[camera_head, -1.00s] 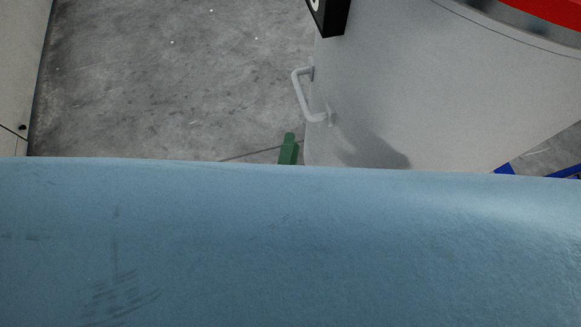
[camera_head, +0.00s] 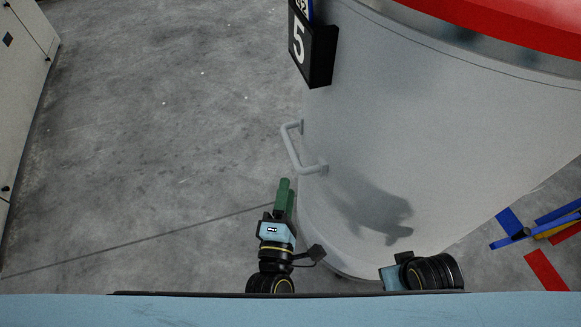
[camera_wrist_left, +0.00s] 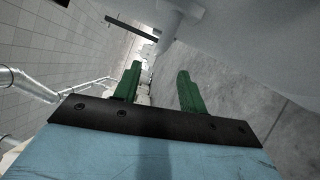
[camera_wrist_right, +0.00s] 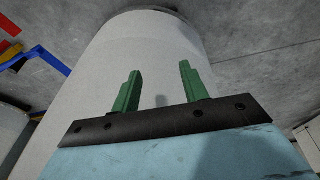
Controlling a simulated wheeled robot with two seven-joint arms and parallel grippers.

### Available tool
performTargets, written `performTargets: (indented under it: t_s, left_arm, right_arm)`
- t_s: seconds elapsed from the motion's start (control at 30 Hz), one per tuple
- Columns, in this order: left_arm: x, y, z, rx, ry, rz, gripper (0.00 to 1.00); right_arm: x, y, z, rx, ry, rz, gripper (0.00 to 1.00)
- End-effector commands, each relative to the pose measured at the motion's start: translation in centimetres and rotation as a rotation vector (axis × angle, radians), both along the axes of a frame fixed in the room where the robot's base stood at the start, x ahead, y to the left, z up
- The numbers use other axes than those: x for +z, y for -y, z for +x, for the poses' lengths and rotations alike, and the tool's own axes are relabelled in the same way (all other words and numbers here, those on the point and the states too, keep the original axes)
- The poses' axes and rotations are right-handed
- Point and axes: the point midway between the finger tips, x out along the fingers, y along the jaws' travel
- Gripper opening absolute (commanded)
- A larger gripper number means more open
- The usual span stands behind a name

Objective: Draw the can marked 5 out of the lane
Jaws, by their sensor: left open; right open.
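The can marked 5 (camera_head: 420,130) is a large pale grey cylinder with a red top band, at the right of the head view. A black plate (camera_head: 313,48) with a white 5 is on its upper left side. A light grey bar handle (camera_head: 291,148) stands out from its left side. My left gripper (camera_head: 285,188) is open and empty, just below the handle and apart from it. In the left wrist view its green fingers (camera_wrist_left: 157,85) are spread. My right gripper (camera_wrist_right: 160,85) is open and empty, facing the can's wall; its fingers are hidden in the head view.
Bare concrete floor (camera_head: 150,150) lies open left of the can. A pale cabinet (camera_head: 22,60) stands at the far left. Blue bars (camera_head: 557,212) and a red strip (camera_head: 545,270) lie on the floor at the right.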

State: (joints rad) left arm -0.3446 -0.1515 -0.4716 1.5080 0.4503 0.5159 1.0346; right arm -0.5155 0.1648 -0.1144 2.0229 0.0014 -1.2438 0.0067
Motion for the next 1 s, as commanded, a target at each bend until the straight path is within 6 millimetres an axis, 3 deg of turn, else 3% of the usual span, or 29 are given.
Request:
performTargets:
  t_s: [0.3,0.5,0.93,1.0]
  left_arm:
    - [0.5,1.0,6.2,0.0,0.003,-0.001,0.42]
    - [0.7,1.3,8.5,0.0,0.0,-0.001,0.42]
    - [0.8,1.5,9.2,-0.001,-0.001,-0.001,0.42]
    - [0.8,1.5,9.2,-0.001,-0.001,-0.001,0.34]
  right_arm:
    - [3.1,-1.3,0.1,-0.001,0.021,0.022,0.44]
    - [4.7,-1.7,-0.1,-0.002,0.029,0.032,0.44]
    - [5.3,-1.9,-0.2,-0.002,0.032,0.035,0.44]
    - [5.3,-1.9,-0.2,-0.002,0.032,0.035,0.44]
